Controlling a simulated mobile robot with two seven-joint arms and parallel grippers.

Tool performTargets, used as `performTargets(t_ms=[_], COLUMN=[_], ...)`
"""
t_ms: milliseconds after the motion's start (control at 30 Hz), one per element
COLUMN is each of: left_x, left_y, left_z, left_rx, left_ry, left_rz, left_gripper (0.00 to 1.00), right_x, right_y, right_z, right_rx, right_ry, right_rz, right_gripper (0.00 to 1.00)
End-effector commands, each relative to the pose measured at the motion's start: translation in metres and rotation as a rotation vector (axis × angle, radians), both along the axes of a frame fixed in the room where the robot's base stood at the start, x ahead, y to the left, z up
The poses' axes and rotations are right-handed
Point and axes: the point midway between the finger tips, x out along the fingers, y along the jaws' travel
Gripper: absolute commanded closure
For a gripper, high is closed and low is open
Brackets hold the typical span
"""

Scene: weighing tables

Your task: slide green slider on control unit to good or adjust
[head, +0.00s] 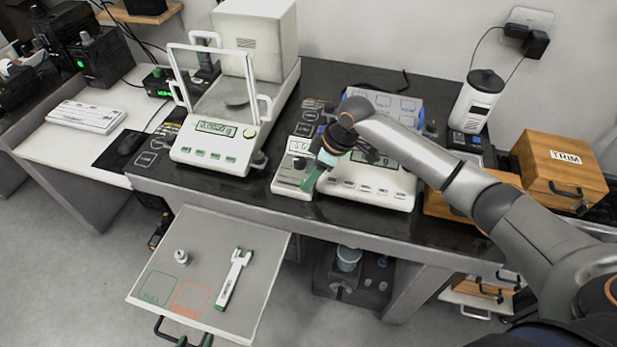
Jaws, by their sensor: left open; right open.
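The control unit, a small white box with a display and a dark knob (288,186), stands on the dark bench between the two balances. My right gripper (311,181) is open, pointing down over the unit's right side, its green fingertips close to it. Contact cannot be told. The green slider cannot be made out; the gripper covers part of the unit. The pulled-out board (215,230) bears a green outlined square (158,287) and an orange one (191,298). Part of my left gripper (195,342) shows at the bottom edge by the board's handle, open.
A balance with a glass shield (212,150) stands left of the unit, and a low white balance (365,188) right of it.

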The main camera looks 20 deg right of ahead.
Motion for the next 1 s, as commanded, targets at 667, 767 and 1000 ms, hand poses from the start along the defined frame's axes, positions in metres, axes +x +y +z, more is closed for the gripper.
performTargets(t_ms=[667,767,1000], left_x=[0.0,0.0,0.0], left_y=[0.0,0.0,0.0], left_z=[0.0,0.0,0.0], left_rx=[0.0,0.0,0.0], left_ry=[0.0,0.0,0.0], left_rz=[0.0,0.0,0.0], left_gripper=[0.41,0.41,0.41], right_x=[-0.022,-0.022,-0.021], right_y=[-0.033,-0.033,-0.033], right_z=[0.094,0.094,0.094], right_rx=[-0.002,-0.002,-0.001], right_ry=[0.001,0.001,0.0], right_rz=[-0.001,-0.002,-0.002], right_gripper=[0.45,0.45,0.45])
